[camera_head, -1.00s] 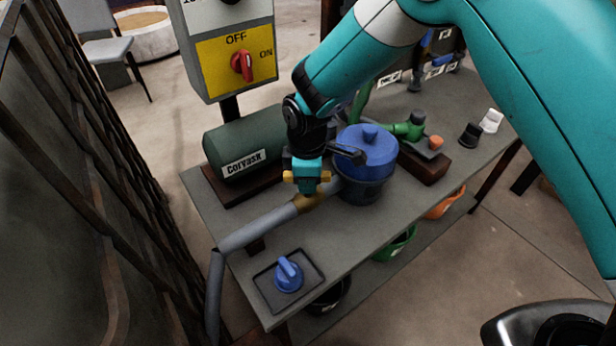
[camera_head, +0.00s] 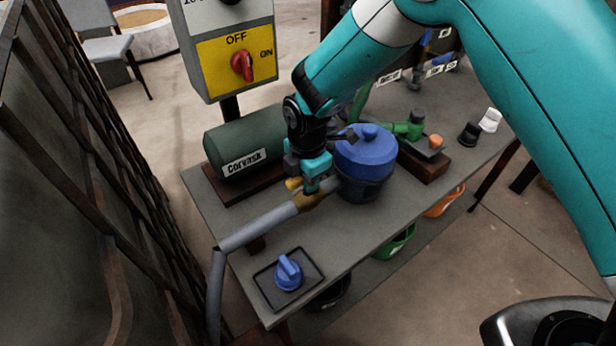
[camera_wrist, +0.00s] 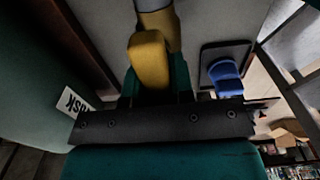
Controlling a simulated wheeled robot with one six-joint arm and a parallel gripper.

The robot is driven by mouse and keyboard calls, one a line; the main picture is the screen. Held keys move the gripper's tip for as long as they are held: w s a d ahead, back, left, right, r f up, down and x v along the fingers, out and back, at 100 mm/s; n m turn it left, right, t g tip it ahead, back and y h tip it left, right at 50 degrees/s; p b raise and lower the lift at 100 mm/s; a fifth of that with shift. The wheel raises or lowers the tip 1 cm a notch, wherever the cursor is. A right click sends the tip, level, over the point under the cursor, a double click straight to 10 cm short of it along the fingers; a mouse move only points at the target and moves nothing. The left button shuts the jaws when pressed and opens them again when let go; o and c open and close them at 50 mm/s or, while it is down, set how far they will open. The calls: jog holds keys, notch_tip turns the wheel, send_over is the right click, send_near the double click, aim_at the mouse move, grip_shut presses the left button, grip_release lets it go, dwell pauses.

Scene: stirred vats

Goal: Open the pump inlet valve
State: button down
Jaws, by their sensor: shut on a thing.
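The yellow inlet valve handle (camera_head: 293,184) sits on a brass valve body (camera_head: 308,202) between the grey inlet pipe (camera_head: 262,225) and the blue-lidded pump pot (camera_head: 366,160). My gripper (camera_head: 314,183) is shut on the handle from above. In the wrist view the yellow handle (camera_wrist: 150,60) lies between the teal fingers, roughly in line with the pipe stub (camera_wrist: 160,25) beyond it. The fingers hide part of the handle in the head view.
A green motor (camera_head: 238,150) stands behind the valve, beneath a switch box with a red knob (camera_head: 242,66). A blue cap (camera_head: 288,273) lies on a dark tray at the bench's near corner. Green fittings (camera_head: 408,128) stand right of the pot.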

jog(key=shift+w+a+r, duration=0.1)
jog(key=shift+r, duration=0.05)
jog(key=c, duration=1)
grip_release()
notch_tip(320, 180, up, 17)
jog(key=shift+r+b, duration=0.15)
jog(key=shift+b, duration=0.3)
jog(key=s+d+r+m+y+p, duration=0.1)
jog(key=s+d+r+m+y, duration=0.1)
jog(key=s+d+r+m, duration=0.7)
jog(key=s+d+m, duration=0.1)
jog(key=s+m, duration=0.2)
jog(key=s, duration=0.1)
jog(key=s+d+m+y, duration=0.1)
jog(key=s+d+m, duration=0.1)
jog(key=s, duration=0.3)
jog(key=s+d+m+y+p, duration=0.1)
jog(key=s+m, duration=0.2)
jog(key=s, duration=0.1)
jog(key=shift+s+d+m, duration=0.3)
jog(key=shift+s+d, duration=0.05)
jog(key=shift+d, duration=0.05)
